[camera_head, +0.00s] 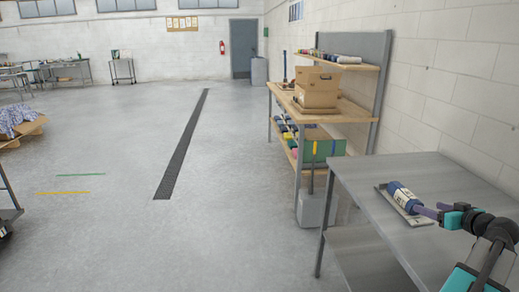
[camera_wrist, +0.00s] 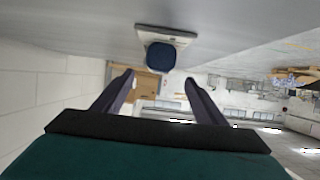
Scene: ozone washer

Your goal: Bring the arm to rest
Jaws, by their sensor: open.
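My gripper (camera_head: 424,210) is at the lower right of the head view, above the metal table (camera_head: 440,180). In the wrist view its two dark fingers (camera_wrist: 159,78) are spread apart with nothing between them. A blue and white bottle-like item (camera_head: 402,195) lies on a thin grey tray (camera_head: 392,204) on the table. My fingertips look close to its near end in the head view; I cannot tell the exact gap. The wrist view shows the round dark blue end (camera_wrist: 162,55) of the item ahead of the fingers, with the tray (camera_wrist: 180,34) beside it.
A wooden workbench (camera_head: 335,117) with cardboard boxes (camera_head: 316,88) and shelves of bottles stands beyond the table, along the right wall. A grey bin (camera_head: 316,208) stands at the table's far left end. The floor (camera_head: 240,220) left of the table is open.

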